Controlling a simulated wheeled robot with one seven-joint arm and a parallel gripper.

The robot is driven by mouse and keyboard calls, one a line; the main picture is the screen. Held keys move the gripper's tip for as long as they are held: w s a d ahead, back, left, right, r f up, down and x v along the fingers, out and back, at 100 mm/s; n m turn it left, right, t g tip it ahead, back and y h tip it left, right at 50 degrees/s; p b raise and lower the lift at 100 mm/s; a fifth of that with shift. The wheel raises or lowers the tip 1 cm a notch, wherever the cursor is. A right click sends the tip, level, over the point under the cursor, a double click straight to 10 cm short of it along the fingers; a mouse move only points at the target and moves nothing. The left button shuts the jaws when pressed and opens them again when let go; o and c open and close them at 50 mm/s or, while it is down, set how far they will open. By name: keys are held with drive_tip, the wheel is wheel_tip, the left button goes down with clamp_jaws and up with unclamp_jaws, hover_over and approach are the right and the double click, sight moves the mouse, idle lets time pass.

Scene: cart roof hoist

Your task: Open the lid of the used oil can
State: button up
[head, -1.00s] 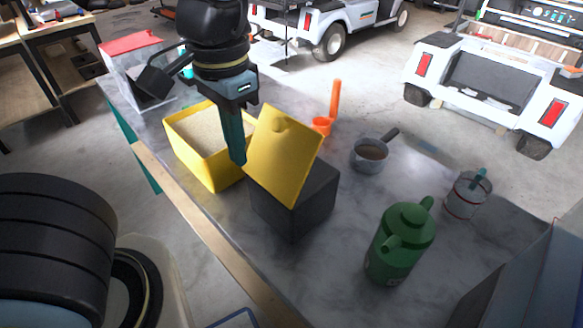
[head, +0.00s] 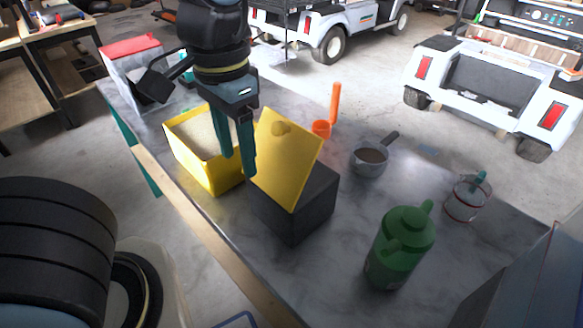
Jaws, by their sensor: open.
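The used oil can, a dark grey box (head: 298,214) with a yellow lid, stands on the workbench. The inside of the can is hidden behind the lid.
A yellow bin (head: 200,165) of pale granules stands left, behind my fingers. A green jug (head: 399,248), a small pot (head: 369,160), an orange funnel-like item (head: 322,129) and a clear jar (head: 466,200) stand right. A red-lidded clear box (head: 135,72) stands far left.

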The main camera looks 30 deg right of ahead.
drive_tip(key=shift+r, duration=0.1)
wheel_tip(320, 180, up, 8)
drive_tip(key=p, duration=0.7)
drive_tip(key=shift+p, duration=0.4)
drive_tip(key=w+a+f+n+b, duration=0.1)
drive_tip(key=w+a+f+n, duration=0.2)
drive_tip(key=w+a+n, duration=0.4)
drive_tip(key=w+a+f+n+t+b, duration=0.1)
drive_tip(key=w+a+f+n, duration=0.2)
drive_tip(key=w+a+n, duration=0.3)
drive_tip(key=w+a, duration=0.4)
drive_tip(key=a, duration=0.1)
drive_tip(key=shift+w+a+f+n+t, duration=0.2)
drive_tip(key=shift+n+t, duration=0.1)
drive_tip(key=shift+n, duration=0.1)
drive_tip(key=shift+o, duration=0.3)
